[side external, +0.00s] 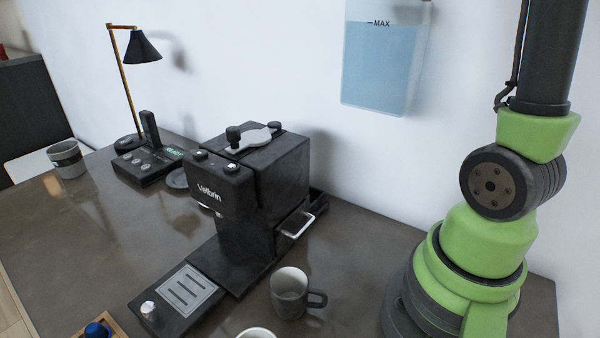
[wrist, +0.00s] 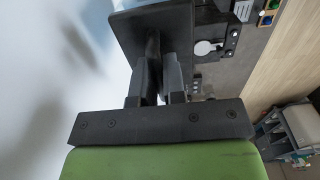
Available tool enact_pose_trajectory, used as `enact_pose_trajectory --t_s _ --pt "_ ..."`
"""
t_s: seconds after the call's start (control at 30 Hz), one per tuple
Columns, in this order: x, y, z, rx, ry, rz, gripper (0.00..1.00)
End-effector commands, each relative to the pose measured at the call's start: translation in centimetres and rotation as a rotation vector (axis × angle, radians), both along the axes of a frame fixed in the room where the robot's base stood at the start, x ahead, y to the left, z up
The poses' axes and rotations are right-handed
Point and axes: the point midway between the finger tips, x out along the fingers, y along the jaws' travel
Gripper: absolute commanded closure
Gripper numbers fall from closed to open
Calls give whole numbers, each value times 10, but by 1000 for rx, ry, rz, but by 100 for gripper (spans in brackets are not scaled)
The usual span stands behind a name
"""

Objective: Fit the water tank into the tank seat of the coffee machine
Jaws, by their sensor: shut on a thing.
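The water tank (side external: 378,62) is a clear container of blue water with a MAX mark. In the side view it hangs upright in the air, above and to the right of the coffee machine (side external: 262,170). My gripper (wrist: 162,75) is shut on the tank's dark top part (wrist: 150,32) in the wrist view, where a bit of blue shows at the upper edge. The gripper is outside the side view. The black machine, marked Velbrin, stands on the counter. A low dark ledge (side external: 319,202), apparently the tank seat, shows behind it, mostly hidden by the machine body.
A grey mug (side external: 289,294) stands in front of the machine's right side. The white wall (side external: 260,60) is behind.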

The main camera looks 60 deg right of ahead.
Motion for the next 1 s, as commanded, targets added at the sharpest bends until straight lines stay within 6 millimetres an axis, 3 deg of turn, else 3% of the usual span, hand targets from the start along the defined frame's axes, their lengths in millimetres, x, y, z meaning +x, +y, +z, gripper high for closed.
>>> enact_pose_trajectory --t_s 0.27,0.47,0.67,1.0 --pt "1 0 -1 0 0 2 100" --pt "16 -7 -13 2 3 14 100" --pt "53 -17 -46 4 5 37 100" --pt "132 -18 -129 4 5 36 100"
